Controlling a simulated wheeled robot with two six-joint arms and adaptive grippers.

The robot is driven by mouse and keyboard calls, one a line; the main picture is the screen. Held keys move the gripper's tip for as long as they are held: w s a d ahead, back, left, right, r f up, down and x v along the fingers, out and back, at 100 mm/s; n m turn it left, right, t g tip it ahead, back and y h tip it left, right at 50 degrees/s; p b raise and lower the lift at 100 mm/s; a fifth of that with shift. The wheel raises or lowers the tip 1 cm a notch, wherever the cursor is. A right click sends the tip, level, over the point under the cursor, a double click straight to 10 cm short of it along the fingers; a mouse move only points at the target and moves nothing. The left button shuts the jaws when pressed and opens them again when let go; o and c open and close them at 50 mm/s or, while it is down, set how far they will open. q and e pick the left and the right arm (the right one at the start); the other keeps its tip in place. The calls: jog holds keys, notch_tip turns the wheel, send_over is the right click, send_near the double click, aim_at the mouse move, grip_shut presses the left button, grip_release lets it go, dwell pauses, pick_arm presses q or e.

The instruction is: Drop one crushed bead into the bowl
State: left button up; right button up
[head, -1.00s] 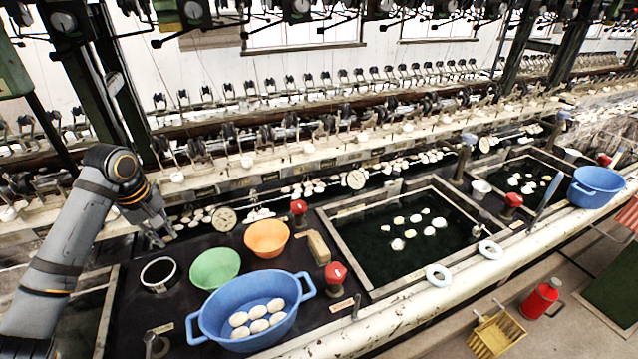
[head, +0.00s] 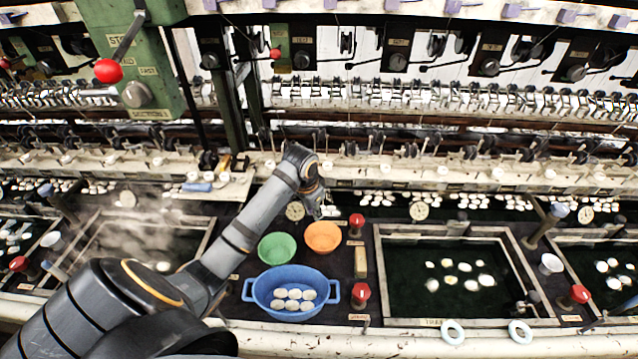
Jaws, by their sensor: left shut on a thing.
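My left gripper (head: 318,209) points down at the far edge of the orange bowl (head: 323,239), overlapping it little in the picture. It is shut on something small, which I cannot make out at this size. The orange bowl looks empty, and so does the green bowl (head: 277,248) to its left. No crushed bead can be told apart in the head view. The blue tub (head: 270,301) in front of the bowls holds several pale cocoons (head: 293,294). My right gripper is not in view.
A dark water basin (head: 400,290) with floating cocoons lies to the right. Red knobs (head: 356,221) and (head: 361,291) and a tan block (head: 361,262) stand between bowls and basin. The reeling frame (head: 430,181) runs behind. Steam (head: 140,235) rises at the left.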

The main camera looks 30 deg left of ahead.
pick_arm(q)
jog(key=f+m+b, duration=0.1)
jog(key=d+f+m+b, duration=0.1)
jog(key=f+b, duration=0.1)
jog(key=f+m+b, duration=0.1)
jog(key=b, duration=0.1)
jog(key=shift+s+d+f+t, duration=0.15)
jog(key=shift+d+f+t, duration=0.1)
jog(key=shift+d+t, duration=0.1)
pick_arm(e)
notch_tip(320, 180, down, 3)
pick_arm(q)
jog(key=o, duration=0.6)
jog(key=shift+o, duration=0.6)
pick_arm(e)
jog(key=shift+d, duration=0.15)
pick_arm(q)
jog(key=v, duration=1.2)
jog(key=shift+a, duration=0.2)
